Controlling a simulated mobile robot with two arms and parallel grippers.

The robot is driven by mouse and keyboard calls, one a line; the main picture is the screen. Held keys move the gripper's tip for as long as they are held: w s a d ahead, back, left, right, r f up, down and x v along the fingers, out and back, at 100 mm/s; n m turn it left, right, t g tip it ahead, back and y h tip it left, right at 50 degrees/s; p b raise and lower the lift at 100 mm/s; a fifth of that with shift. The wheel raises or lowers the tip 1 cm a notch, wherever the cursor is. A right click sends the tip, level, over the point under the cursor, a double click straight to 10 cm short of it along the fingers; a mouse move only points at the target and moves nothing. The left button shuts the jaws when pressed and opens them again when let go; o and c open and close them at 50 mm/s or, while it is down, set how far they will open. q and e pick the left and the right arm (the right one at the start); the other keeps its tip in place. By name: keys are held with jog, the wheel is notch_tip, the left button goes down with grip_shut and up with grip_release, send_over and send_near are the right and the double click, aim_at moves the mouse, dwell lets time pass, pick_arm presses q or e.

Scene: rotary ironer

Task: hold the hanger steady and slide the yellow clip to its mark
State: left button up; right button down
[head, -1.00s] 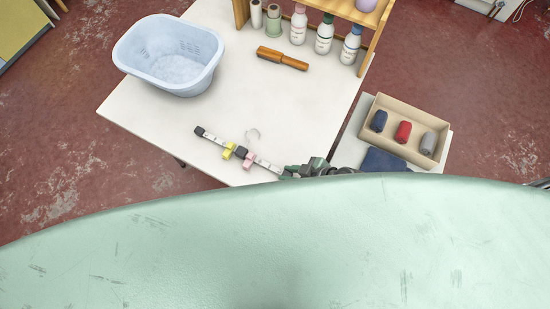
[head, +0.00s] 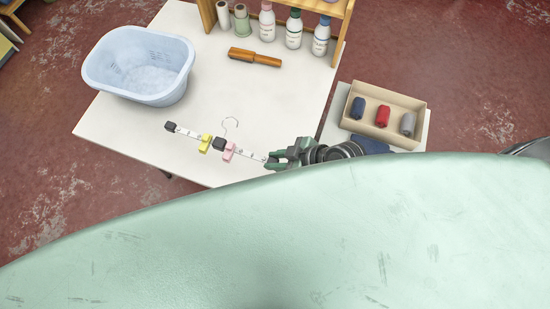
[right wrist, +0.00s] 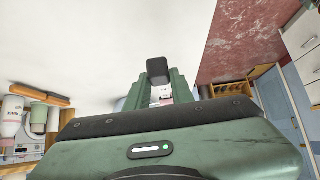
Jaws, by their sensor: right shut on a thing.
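The hanger (head: 186,132) lies over the front part of the white table, a pale bar with small dark markings, a black left end, a black middle block and a wire hook. The yellow clip (head: 205,143) sits on the bar just left of the middle block. A pink clip (head: 228,153) sits just right of it. My right gripper (head: 272,162) is shut on the hanger's right end. In the right wrist view my right gripper (right wrist: 160,98) points along the bar. I cannot tell which printed marking is the clip's mark. My left gripper is not in view.
A pale blue basin (head: 138,65) stands at the table's (head: 200,95) back left. A beige tray (head: 385,140) of rolled cloths stands at the right. The table between basin and hanger is clear.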

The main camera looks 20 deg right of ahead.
notch_tip(320, 180, down, 7)
jog(key=shift+r, duration=0.15)
jog(key=shift+f, duration=1.45)
jog(key=c, duration=1.4)
grip_release()
jog(key=shift+r, duration=0.3)
grip_shut()
